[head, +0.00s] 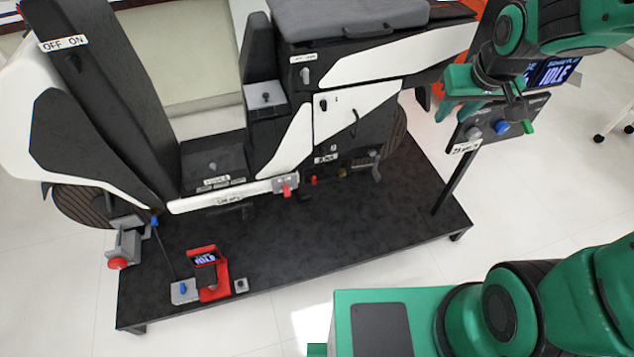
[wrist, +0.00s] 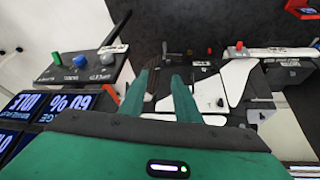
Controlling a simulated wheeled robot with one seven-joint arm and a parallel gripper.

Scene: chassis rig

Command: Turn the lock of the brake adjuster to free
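My gripper (wrist: 162,78) shows two green fingers apart in the wrist view, with nothing between them; it is open. In the head view it is at the upper right, beside the panel on a post, far from the rig's left end. No label readable here names the brake adjuster or its lock. A grey bracket with a red knob (head: 118,263) sits at the left end by the wheel. A grey lever (head: 376,166) stands by the right wheel. Which of these, if either, is the adjuster I cannot tell.
A control panel (head: 528,121) with blue and green knobs stands on a post at right; it also shows in the wrist view (wrist: 85,68). A red stand with a display (head: 219,275) is on the black base (head: 330,240). The base's right front is clear.

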